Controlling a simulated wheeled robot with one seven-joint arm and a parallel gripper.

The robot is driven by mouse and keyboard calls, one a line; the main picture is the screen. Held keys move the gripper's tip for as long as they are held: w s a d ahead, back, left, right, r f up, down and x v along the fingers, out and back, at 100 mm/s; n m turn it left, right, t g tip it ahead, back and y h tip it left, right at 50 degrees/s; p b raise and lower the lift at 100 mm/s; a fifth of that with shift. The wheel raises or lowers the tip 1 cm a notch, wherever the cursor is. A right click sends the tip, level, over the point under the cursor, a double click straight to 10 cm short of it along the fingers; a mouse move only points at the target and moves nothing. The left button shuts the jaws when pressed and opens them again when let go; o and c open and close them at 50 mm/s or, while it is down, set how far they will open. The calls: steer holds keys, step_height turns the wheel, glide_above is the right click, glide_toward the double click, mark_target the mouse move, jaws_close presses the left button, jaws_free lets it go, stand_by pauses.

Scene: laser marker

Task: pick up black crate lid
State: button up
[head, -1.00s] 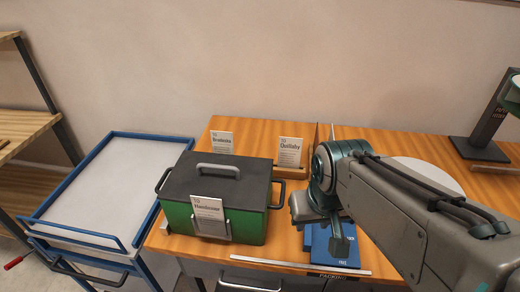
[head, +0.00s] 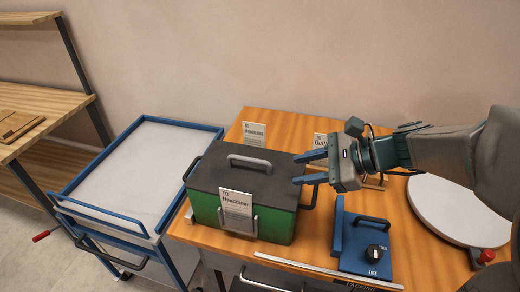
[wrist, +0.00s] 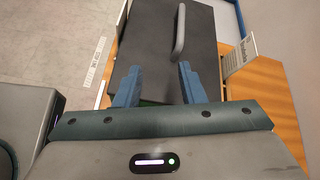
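The black crate lid (head: 235,176) lies on top of the green crate (head: 273,227), with a grey bar handle (head: 250,163) standing up in its middle. In the wrist view the lid (wrist: 150,45) and its handle (wrist: 180,32) are ahead of the fingers. My gripper (head: 312,168) is open and empty, with its two blue fingers (wrist: 157,88) apart. It is just right of the lid in the head view, pointing left toward the handle. The fingers are short of the handle. A white name card (head: 236,210) stands at the crate's front.
A blue panel with a black handle and knob (head: 365,243) lies right of the crate on the wooden table (head: 305,256). A white disc (head: 445,205) is farther right. Cards (head: 254,133) stand behind. A blue-railed cart (head: 137,172) is at left with an empty top.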

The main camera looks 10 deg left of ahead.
steer(key=shift+w+a+r+m+t+y, duration=0.2)
steer(key=shift+w+r+m+y, duration=0.2)
steer(key=shift+w, duration=0.2)
steer(key=shift+w+a+r+m+t+y, duration=0.2)
steer(key=shift+w+m+y, duration=0.1)
steer(key=shift+w+m, duration=0.25)
steer(key=shift+w+a, duration=0.2)
steer(key=shift+w, duration=0.05)
glide_toward(248, 160)
steer(key=x, duration=0.2)
steer(key=w+x, duration=0.1)
steer(key=x, duration=0.2)
steer(key=shift+d+f, duration=0.2)
steer(key=shift+s+p+x, duration=0.15)
steer(key=shift+p+x, duration=0.05)
steer(key=shift+x, duration=1.15)
steer(key=shift+s+p+x, duration=0.15)
steer(key=shift+x, duration=1.25)
steer(key=shift+r, duration=0.15)
jaws_close()
